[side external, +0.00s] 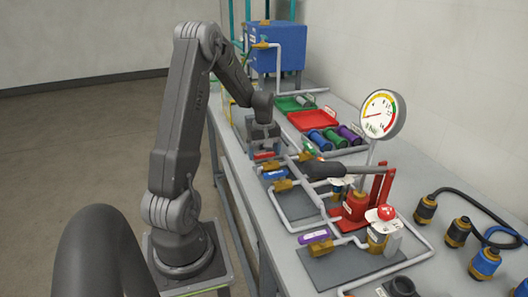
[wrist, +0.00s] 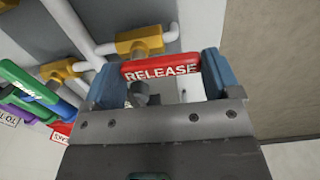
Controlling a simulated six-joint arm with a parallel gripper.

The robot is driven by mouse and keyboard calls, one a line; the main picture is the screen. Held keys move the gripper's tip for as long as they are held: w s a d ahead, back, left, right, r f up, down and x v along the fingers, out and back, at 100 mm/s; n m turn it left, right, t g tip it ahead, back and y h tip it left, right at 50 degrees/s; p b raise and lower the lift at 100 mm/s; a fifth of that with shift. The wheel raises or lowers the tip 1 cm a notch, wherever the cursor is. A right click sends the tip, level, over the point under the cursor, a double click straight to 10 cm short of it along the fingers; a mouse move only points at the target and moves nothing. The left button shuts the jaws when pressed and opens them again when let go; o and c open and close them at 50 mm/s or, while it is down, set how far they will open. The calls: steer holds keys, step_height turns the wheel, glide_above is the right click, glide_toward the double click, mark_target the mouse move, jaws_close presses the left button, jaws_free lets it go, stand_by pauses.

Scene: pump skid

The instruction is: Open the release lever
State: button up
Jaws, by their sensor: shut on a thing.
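The release lever is a red bar marked RELEASE (wrist: 160,68). In the wrist view it lies across the gap between the two blue finger pads of my gripper (wrist: 161,78), with a pad against each end. A brass fitting (wrist: 140,42) on a white pipe sits just beyond the lever. In the side view my gripper (side external: 265,146) is low over the bench, and the red lever (side external: 267,155) shows just below it. The lever's pivot is mostly hidden by the gripper.
Coloured valve handles, blue (side external: 275,173) and purple (side external: 313,237), sit nearby on white pipes. A red tray (side external: 312,119) lies behind. A dark-handled pump lever (side external: 325,168) and a dial gauge (side external: 381,113) stand to the right. A blue box (side external: 275,50) stands at the far end.

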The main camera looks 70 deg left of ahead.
mark_target(264, 153)
steer(key=o, duration=0.8)
step_height(264, 153, up, 14)
steer(key=shift+f, duration=0.1)
stand_by(0.3)
steer(key=w+d+r+m+t+y, duration=0.1)
steer(key=d+r+m, duration=0.25)
steer(key=d, duration=0.55)
steer(key=w+d+r+m+t, duration=0.15)
steer(key=d+m, duration=0.25)
steer(key=d, duration=0.5)
steer(key=s+d+m+t, duration=0.1)
steer(key=s+d+m, duration=0.2)
steer(key=d, duration=0.2)
steer(key=s+d+f+m+t, duration=0.1)
steer(key=s+d+m, duration=0.3)
steer(key=d, duration=0.2)
steer(key=s+d+m+t+h, duration=0.1)
steer(key=s+d+m, duration=0.2)
steer(key=d, duration=0.3)
steer(key=shift+s+f, duration=0.15)
steer(key=shift+s, duration=0.25)
